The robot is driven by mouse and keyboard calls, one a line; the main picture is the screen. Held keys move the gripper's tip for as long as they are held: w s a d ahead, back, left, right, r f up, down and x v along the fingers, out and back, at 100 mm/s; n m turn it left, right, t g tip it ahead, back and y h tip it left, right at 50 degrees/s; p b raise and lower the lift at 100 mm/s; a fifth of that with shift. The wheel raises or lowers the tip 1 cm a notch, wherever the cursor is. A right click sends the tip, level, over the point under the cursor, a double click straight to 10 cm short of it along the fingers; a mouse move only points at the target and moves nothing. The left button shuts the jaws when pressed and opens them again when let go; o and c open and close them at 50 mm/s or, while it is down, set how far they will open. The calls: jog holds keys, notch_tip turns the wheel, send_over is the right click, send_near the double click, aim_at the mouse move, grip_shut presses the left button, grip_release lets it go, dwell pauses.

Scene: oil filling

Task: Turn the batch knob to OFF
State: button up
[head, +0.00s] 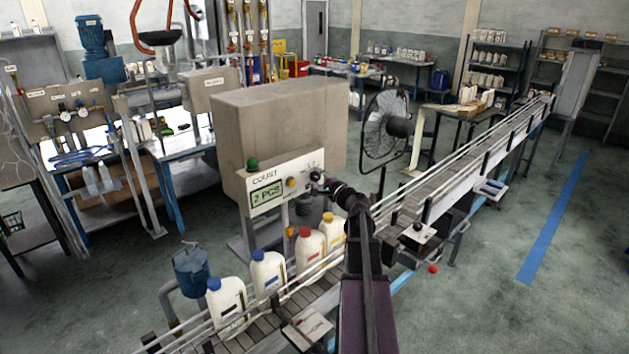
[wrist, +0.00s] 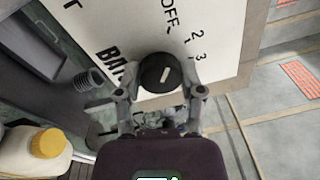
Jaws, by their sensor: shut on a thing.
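The batch knob (wrist: 157,72) is a round black dial with a short white pointer mark, on a white panel (wrist: 115,40). The panel shows OFF, 2, 3 and part of the word BATCH. The white mark leans up and slightly right, roughly between OFF and 2; I cannot tell exactly which it meets. My gripper (wrist: 161,84) is shut on the knob, one finger on each side. In the head view my gripper (head: 322,182) reaches the right side of the grey control box (head: 285,125) and mostly hides the knob. The display (head: 267,196) reads 2 PCS.
A conveyor (head: 412,200) runs diagonally below and behind my arm. Several white bottles with coloured caps, including a yellow-capped one (head: 332,235), stand on it below the panel. A black fan (head: 388,128) stands behind.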

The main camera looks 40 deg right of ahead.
jog(key=shift+n, duration=0.6)
jog(key=shift+d, duration=0.1)
jog(key=o, duration=1.1)
jog(key=shift+o, duration=0.2)
